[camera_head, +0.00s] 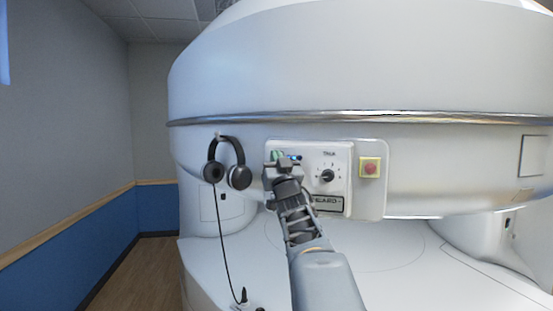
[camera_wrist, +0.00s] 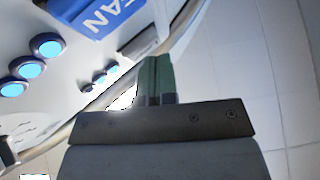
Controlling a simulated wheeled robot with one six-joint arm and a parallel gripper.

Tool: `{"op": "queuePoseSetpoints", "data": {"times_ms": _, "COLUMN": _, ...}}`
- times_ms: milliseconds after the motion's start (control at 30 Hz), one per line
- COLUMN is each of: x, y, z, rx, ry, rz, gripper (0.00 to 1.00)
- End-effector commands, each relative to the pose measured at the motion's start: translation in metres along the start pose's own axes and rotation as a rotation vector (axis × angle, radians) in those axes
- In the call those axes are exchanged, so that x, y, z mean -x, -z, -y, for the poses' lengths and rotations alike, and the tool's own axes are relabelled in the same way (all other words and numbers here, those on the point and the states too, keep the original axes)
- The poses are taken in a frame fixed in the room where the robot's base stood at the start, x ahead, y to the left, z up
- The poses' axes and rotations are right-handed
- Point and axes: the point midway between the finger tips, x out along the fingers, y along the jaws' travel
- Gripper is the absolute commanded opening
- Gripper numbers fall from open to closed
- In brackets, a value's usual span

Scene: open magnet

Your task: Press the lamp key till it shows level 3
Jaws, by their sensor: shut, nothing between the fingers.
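My gripper (camera_wrist: 156,62) is shut and empty, its green fingertips together. In the head view my gripper (camera_head: 283,157) is in front of the upper left part of the white control panel (camera_head: 312,160). In the wrist view a blue key lettered FAN (camera_wrist: 97,17) is at the top, with several round blue lights (camera_wrist: 47,46) to its left. A row of smaller lights (camera_wrist: 99,77) lies left of the fingertips, seemingly blue. I cannot make out a key lettered for the lamp; my gripper covers part of the panel. Contact with the panel cannot be told.
A black dial (camera_head: 327,176) and a red button on a yellow plate (camera_head: 370,168) are right of my gripper. Black headphones (camera_head: 227,163) hang to the left, their cord running down. The large white magnet housing (camera_head: 430,85) overhangs the panel.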

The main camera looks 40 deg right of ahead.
Motion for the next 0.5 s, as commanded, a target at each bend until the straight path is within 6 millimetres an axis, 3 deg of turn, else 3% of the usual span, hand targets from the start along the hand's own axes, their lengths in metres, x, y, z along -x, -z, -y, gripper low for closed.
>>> {"op": "queuePoseSetpoints", "data": {"times_ms": 500, "x": -0.0036, "y": -0.0035, "z": -0.0030, "rx": 0.000, "ry": -0.001, "rz": 0.002, "gripper": 0.00}}
